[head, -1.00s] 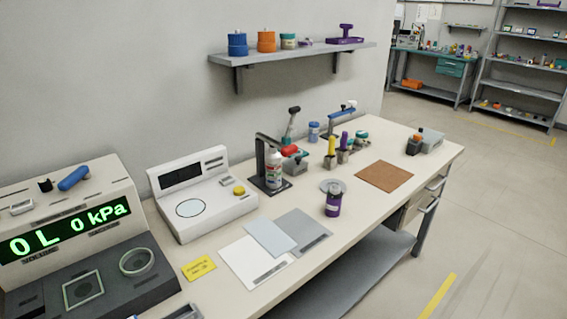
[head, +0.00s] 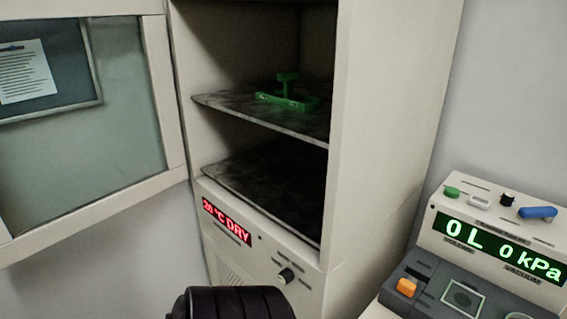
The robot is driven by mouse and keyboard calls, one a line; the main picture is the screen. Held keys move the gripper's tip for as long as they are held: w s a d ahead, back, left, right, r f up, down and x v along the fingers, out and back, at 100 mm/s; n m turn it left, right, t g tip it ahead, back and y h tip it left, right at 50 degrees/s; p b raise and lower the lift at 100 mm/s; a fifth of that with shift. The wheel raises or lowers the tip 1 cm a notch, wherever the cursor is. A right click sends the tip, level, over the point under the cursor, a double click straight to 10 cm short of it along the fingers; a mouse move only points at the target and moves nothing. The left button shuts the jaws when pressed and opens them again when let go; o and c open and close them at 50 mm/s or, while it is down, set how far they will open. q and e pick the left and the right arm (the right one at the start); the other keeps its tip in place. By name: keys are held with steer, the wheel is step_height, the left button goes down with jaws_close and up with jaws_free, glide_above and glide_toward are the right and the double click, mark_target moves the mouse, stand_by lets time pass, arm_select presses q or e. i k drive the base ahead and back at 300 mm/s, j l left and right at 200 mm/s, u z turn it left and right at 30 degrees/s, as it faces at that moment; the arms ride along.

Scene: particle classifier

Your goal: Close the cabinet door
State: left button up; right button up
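The cabinet (head: 385,120) stands in the middle of the head view, with its front open and two dark shelves showing. Its door (head: 168,95), a pale frame around a glass pane, is swung wide open to the left. A green object with an upright handle (head: 288,100) sits on the upper shelf. The lower shelf looks empty. A black ribbed part of my own body shows at the bottom centre. Neither gripper is in view.
A machine with a green display (head: 500,245) reading "0 L 0 kPa" stands on a bench to the right of the cabinet. A knob (head: 287,275) sticks out of the lower cabinet front. Plain wall shows below the open door.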

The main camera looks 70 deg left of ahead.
mark_target(13, 249)
steer(key=u, duration=2.15)
